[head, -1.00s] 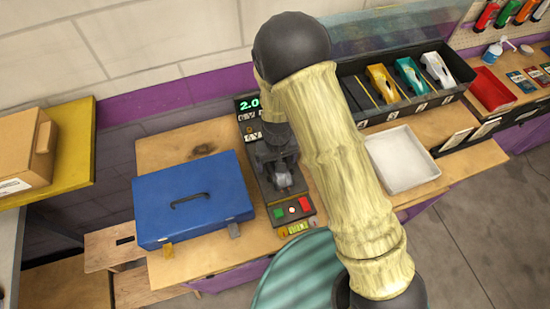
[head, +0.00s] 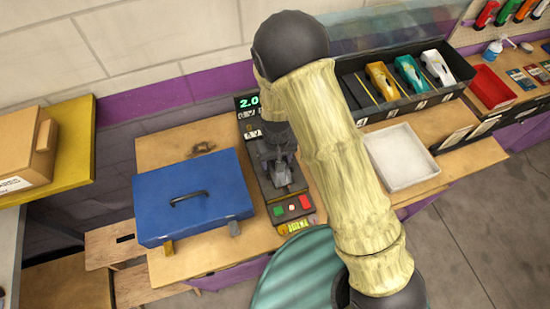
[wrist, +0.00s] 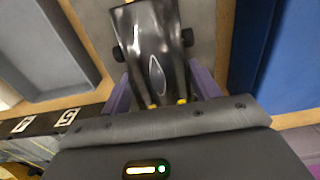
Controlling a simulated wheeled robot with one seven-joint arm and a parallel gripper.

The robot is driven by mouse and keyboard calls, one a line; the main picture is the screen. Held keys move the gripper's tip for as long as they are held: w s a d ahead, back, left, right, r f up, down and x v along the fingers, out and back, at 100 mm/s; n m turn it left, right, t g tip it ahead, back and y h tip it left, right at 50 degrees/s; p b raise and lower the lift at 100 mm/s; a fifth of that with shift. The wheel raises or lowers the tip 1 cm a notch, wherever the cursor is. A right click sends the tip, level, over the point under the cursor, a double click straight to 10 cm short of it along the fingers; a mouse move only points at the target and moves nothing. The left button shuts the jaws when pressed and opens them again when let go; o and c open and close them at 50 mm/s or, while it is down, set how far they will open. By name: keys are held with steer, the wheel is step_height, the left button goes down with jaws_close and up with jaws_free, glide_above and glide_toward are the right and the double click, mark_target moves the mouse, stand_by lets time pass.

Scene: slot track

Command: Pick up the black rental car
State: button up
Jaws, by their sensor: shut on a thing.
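The black rental car (wrist: 152,45) is glossy, with a pale pointed oval mark and dark wheels, and lies between the purple fingers of my gripper (wrist: 160,84) in the wrist view. The fingers are shut on its sides. In the head view my gripper (head: 275,160) points down over the black device with a green display (head: 247,101), behind my arm. The car is small and partly hidden there. A grey surface lies beneath it in the wrist view; I cannot tell whether the car touches it.
A blue case (head: 192,198) stands close left of the device. A white tray (head: 403,158) is to the right. Behind it a black rack (head: 392,112) holds yellow, teal and white cars. A red bin (head: 491,87) is farther right. My arm crosses the middle of the head view.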

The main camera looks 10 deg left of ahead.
step_height(320, 180, up, 10)
steer(key=shift+r+b, duration=0.1)
steer(key=shift+b, duration=1.15)
